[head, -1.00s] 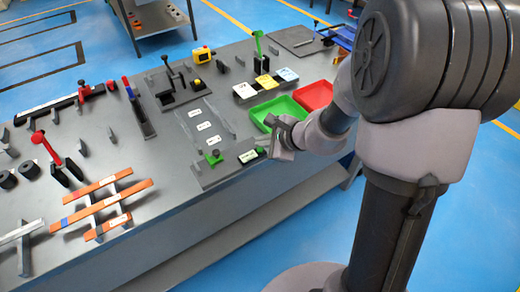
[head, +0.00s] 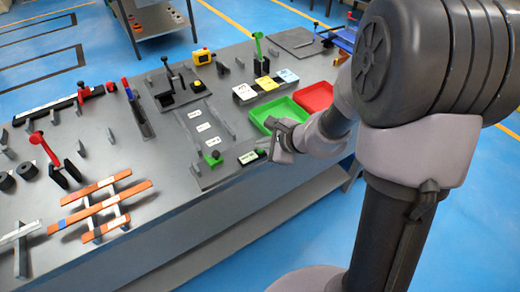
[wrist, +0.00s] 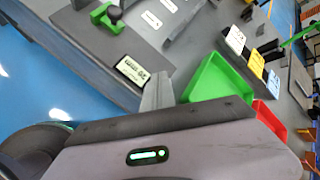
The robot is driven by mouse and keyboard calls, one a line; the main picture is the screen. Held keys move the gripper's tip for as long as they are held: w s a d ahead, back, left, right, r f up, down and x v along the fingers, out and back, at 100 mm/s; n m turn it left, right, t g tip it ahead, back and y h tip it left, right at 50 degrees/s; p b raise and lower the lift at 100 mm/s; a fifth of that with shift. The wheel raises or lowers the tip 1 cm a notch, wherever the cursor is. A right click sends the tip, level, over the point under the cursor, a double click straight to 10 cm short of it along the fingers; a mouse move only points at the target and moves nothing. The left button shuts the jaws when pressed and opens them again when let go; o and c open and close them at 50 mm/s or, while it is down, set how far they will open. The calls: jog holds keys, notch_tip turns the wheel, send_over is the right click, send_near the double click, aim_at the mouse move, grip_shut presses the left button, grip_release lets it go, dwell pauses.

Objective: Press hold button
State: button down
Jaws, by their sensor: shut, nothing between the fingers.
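My gripper (head: 277,152) is over the front edge of the grey bench, just right of a small black box with a white label (head: 249,157). Its fingers are shut and empty. In the wrist view, the grey fingers (wrist: 157,92) appear close beside the labelled box (wrist: 132,70); I cannot tell if they touch. A green block with a black knob (head: 213,158) stands left of that box on the same plate, also in the wrist view (wrist: 106,14). A yellow box with a red button (head: 203,55) stands at the bench's back. No button is legibly marked hold.
A green tray (head: 268,122) and a red tray (head: 314,97) lie right of the plate. White, yellow and blue cards (head: 265,83) stand behind them. Orange bars (head: 105,208) lie on supports at front left. Blue floor is free in front.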

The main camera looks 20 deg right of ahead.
aim_at(262, 154)
jog(key=shift+f, duration=0.2)
jog(key=shift+r, duration=0.1)
dwell(0.4)
jog(key=shift+r+p, duration=0.45)
jog(key=shift+r, duration=0.35)
jog(key=shift+r, duration=0.1)
jog(key=shift+r+p, duration=1.95)
jog(key=shift+r, duration=0.5)
